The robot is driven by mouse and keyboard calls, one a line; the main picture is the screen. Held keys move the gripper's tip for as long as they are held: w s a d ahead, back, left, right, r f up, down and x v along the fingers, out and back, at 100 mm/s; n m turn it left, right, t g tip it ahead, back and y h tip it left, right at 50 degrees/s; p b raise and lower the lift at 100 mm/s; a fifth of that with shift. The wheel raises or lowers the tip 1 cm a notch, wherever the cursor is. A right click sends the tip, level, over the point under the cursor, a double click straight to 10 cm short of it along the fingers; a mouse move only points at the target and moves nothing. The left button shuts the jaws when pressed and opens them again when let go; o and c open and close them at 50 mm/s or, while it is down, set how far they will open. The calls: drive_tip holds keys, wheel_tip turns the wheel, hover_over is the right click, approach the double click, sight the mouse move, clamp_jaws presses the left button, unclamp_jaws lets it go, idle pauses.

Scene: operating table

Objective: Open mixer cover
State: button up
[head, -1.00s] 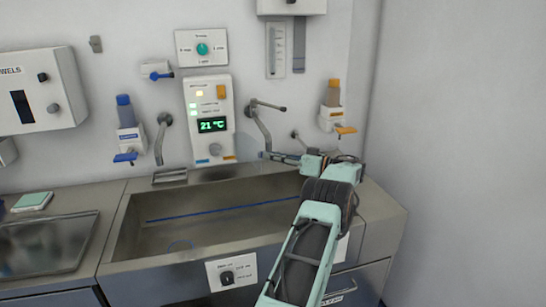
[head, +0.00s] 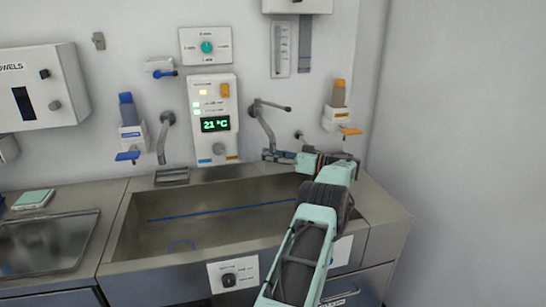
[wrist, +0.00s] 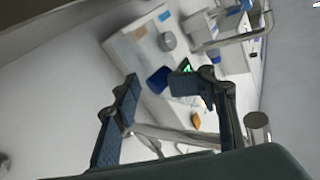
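The mixer panel (head: 213,118) is a white upright wall box with a green 21 °C display, an orange tab at its upper right and a round grey knob low down. In the wrist view the panel (wrist: 147,47) appears tilted, behind and above the fingers. My gripper (head: 276,156) is to the right of the panel's lower end, below the right spout. In the wrist view my gripper (wrist: 160,105) has its two blue-padded fingers wide apart with nothing held between them. The right finger hides part of the panel.
A metal spout (head: 264,125) hangs just above my gripper, and another spout (head: 163,140) is left of the panel. The steel basin (head: 190,235) lies below. An orange-capped dispenser (head: 337,105) is at right, a blue-capped one (head: 128,125) at left.

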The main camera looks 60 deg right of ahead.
drive_tip(key=shift+s+d+f, duration=0.1)
drive_tip(key=shift+s+d, duration=0.05)
drive_tip(key=shift+s, duration=0.1)
drive_tip(key=shift+s, duration=0.2)
drive_tip(key=s+d, duration=0.1)
drive_tip(key=s, duration=1)
drive_tip(key=shift+s, duration=0.25)
